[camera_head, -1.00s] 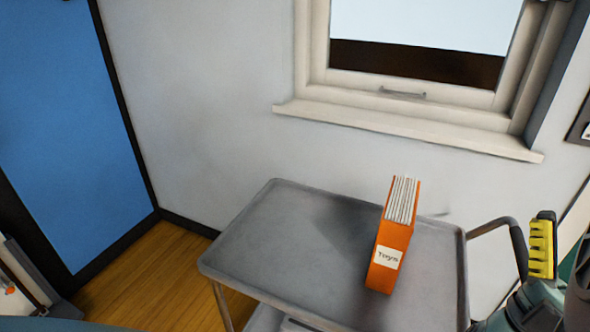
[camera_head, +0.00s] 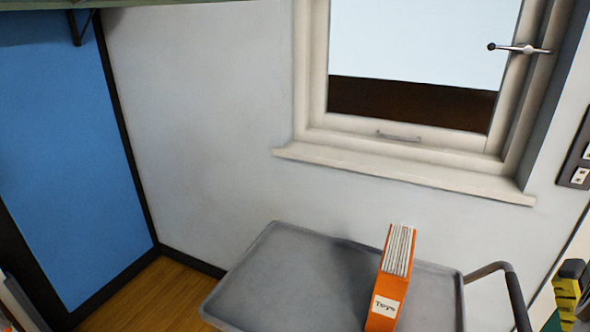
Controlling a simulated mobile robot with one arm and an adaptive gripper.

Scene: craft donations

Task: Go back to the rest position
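An orange binder-like book (camera_head: 383,312) with a white label, which seems to read "Toys", stands upright on the grey trolley (camera_head: 262,290). Its lower end is cut off by the bottom of the picture. A yellow and black ridged part, which looks like a finger of my gripper (camera_head: 567,292), shows at the right edge. It is to the right of the trolley handle and apart from the book. Most of the gripper is outside the picture, so its opening is hidden.
A dark trolley handle (camera_head: 513,298) sticks out to the right. Behind are a window with a white sill (camera_head: 400,176) and a pale wall. A blue panel (camera_head: 65,160) stands at left above wooden floor (camera_head: 145,295). The trolley's left part is bare.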

